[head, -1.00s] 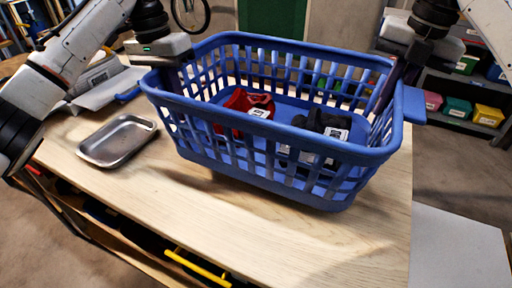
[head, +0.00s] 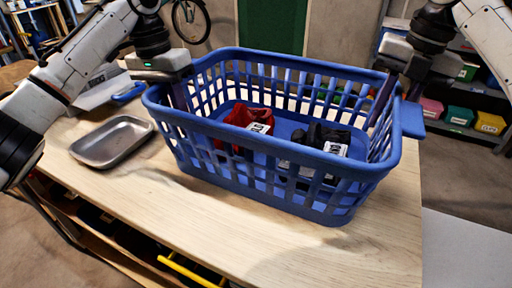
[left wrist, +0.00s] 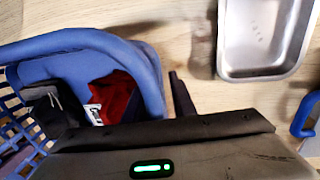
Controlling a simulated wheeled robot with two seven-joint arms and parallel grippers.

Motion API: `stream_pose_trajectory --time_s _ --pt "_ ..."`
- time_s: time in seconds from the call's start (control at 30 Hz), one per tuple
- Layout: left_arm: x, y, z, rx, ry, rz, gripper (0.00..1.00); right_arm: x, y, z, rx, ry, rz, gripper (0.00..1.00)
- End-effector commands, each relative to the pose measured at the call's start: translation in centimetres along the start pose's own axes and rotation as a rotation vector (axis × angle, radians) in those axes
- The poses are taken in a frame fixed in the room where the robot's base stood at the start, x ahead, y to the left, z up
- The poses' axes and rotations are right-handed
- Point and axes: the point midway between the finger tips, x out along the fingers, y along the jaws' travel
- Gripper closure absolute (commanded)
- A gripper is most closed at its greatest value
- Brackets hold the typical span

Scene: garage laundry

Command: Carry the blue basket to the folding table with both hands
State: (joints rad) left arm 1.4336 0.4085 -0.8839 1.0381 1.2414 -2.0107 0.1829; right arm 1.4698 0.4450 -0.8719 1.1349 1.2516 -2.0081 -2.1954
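The blue basket (head: 270,185) is upright over the wooden-topped bench (head: 300,262); I cannot tell whether its bottom touches the wood. A red cloth and a dark cloth, both with white tags, lie inside it. My left gripper (head: 180,94) is at the left end rim, apparently shut on it. In the left wrist view one dark finger (left wrist: 182,95) stands just outside the basket's rim (left wrist: 148,75); the other finger is hidden. My right gripper (head: 382,100) is at the right end rim with a finger inside the wall, apparently shut on it. I cannot tell which surface is the folding table.
A metal tray (head: 112,141) lies on the bench left of the basket. A blue-handled object (head: 128,93) lies behind it. A plain light-grey surface (head: 465,255) is at the lower right. Shelves with coloured bins (head: 458,112) stand at the back right.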

Motion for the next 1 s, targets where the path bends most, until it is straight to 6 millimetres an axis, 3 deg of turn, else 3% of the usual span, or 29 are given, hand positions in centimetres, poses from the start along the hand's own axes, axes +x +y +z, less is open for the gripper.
stream_pose_trajectory --time_s 0.17,0.27,0.7,1.0 --pt "-0.5 0.1 -0.1 0.003 0.002 -0.001 0.77 0.0 0.1 0.0 -0.003 0.0 0.002 0.77" --pt "-1.8 0.1 -0.1 0.002 0.004 -0.002 0.77 0.0 0.1 -0.1 -0.003 0.0 0.002 0.77" --pt "-10.2 0.0 0.0 -0.003 0.003 -0.002 0.77 0.0 0.2 -0.1 -0.004 0.0 0.003 0.77" --pt "-12.0 0.0 0.0 0.0 0.001 -0.001 0.77 -0.6 0.2 0.0 -0.004 -0.002 0.004 0.77"
